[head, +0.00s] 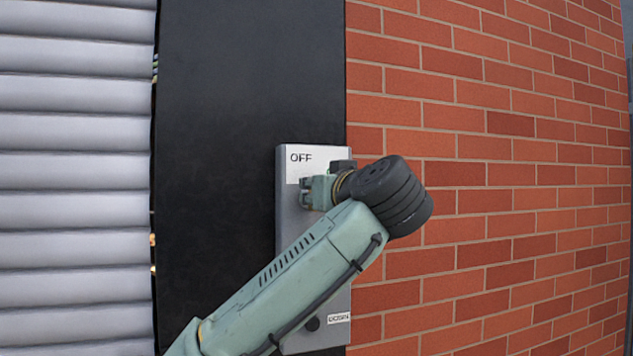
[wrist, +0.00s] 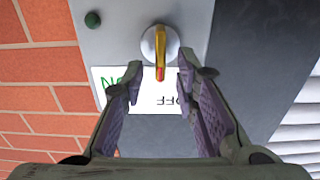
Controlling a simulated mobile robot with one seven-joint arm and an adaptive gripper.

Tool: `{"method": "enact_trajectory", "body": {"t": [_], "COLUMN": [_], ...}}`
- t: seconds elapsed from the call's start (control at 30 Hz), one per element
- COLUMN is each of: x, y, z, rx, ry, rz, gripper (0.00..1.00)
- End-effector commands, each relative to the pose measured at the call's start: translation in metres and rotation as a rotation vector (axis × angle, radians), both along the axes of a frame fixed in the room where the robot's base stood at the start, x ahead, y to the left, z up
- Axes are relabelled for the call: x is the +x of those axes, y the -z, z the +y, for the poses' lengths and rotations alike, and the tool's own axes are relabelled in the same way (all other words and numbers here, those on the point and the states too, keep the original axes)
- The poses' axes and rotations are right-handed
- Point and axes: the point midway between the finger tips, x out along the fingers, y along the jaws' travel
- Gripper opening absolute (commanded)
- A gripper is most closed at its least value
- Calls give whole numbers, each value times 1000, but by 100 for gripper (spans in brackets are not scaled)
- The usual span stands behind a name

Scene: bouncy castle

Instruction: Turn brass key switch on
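The brass key switch (wrist: 160,48) shows in the wrist view as a yellow key with a reddish tip on a pale round base. The key lies lengthwise up and down in the picture, its tip toward a white label with upside-down OFF and a partly hidden green ON. My gripper (wrist: 159,82) is open, with one finger on each side below the key and a clear gap between them. I see no contact with the key. In the head view the grey switch box (head: 289,245) carries an OFF label (head: 301,158); my arm hides the key there.
The box is mounted on a black panel (head: 235,100). A red brick wall (head: 500,200) is on the right and grey ribbed shutter-like surface (head: 75,180) on the left.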

Motion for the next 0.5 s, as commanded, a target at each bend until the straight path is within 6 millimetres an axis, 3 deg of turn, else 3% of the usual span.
{"method": "enact_trajectory", "body": {"t": [0.4,0.5], "x": [11,11], "y": [1,0], "z": [4,4], "rx": [-1,-1], "ry": [0,0], "rz": [-1,-1], "gripper": [28,22]}}
